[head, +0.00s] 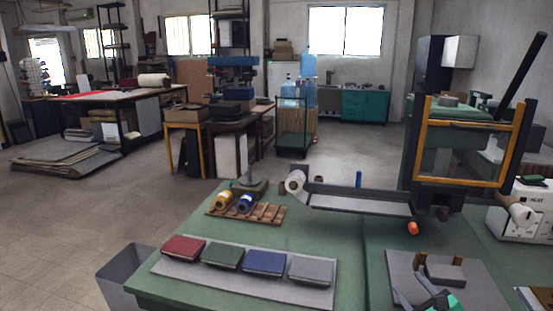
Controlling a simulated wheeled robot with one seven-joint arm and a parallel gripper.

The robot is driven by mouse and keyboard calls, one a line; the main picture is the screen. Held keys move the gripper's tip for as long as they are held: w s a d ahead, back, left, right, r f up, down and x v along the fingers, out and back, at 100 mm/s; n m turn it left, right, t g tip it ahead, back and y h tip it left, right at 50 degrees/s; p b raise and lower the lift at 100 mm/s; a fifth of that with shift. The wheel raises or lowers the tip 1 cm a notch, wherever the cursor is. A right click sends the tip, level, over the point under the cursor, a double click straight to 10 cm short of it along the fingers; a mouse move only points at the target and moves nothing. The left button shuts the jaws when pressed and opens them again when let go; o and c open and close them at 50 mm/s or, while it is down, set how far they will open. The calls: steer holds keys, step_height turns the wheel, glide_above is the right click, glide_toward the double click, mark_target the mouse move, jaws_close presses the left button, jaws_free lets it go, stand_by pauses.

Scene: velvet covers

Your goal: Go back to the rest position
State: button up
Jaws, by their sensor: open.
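My gripper (412,288) shows at the bottom right edge of the head view, with grey fingers and a teal part behind them. It is open and I see nothing between its fingers. It is over or just in front of a grey pad (480,295) on the green bench (340,240). A brown holder with a grey block (445,272) is on that pad, close to the fingers. The rest of my arm is out of view.
A grey board (210,276) carries red, green, blue and grey covers in a row. Behind it, a wooden rack (265,213) holds yellow and blue rolls. A yellow-framed press (472,140) and a white heater box (525,215) stand right. A grey bin (124,275) is left.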

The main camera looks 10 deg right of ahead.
steer(key=s+a+n+g+y+p, duration=0.1)
steer(key=a+n+g+y+p, duration=0.45)
steer(key=a+n, duration=1.25)
steer(key=s+a+r+n+g+h+p, duration=0.3)
steer(key=s+n+g, duration=0.4)
steer(key=s+n, duration=0.3)
steer(key=a+r+n+h, duration=0.1)
steer(key=a+n, duration=0.1)
steer(key=shift+s+a+r+n+p, duration=0.15)
steer(key=shift+s+a+n+p, duration=0.15)
steer(key=shift+a, duration=0.1)
